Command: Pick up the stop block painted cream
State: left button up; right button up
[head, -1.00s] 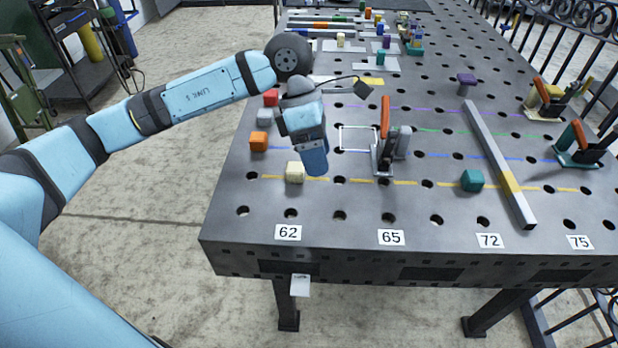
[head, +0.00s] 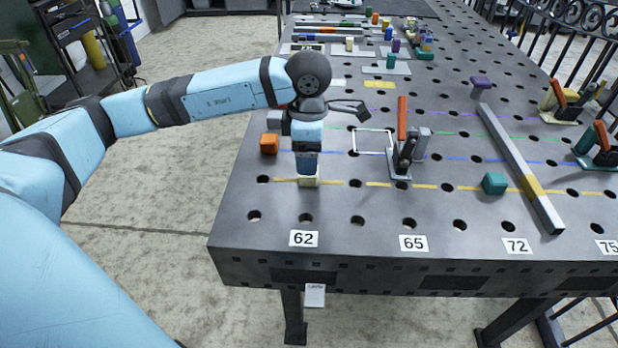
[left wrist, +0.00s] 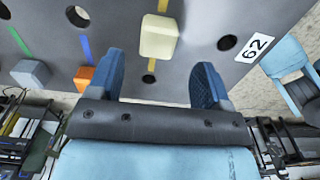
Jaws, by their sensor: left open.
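The cream stop block (head: 309,181) sits on the yellow line near the table's front left, above the label 62. In the head view my left gripper (head: 307,168) points down just above and behind it and hides part of it. In the left wrist view the cream block (left wrist: 159,38) lies ahead of the two blue fingers of my left gripper (left wrist: 160,85), which are spread apart with nothing between them. The block is not touched by the fingers there. My right gripper is in neither view.
An orange block (head: 269,143) and a grey block (left wrist: 30,73) stand to the left on the table. A toggle clamp with an orange handle (head: 402,120), a teal block (head: 494,183) and a long grey bar (head: 520,168) are to the right. The table's front strip is clear.

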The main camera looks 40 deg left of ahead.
aim_at(309, 181)
pick_arm(q)
notch_tip(309, 181, down, 5)
jog(key=shift+w+f+b, duration=0.15)
jog(key=shift+f+b, duration=0.05)
jog(key=shift+b, duration=0.2)
jog(key=shift+r, duration=0.1)
jog(key=c, duration=1.2)
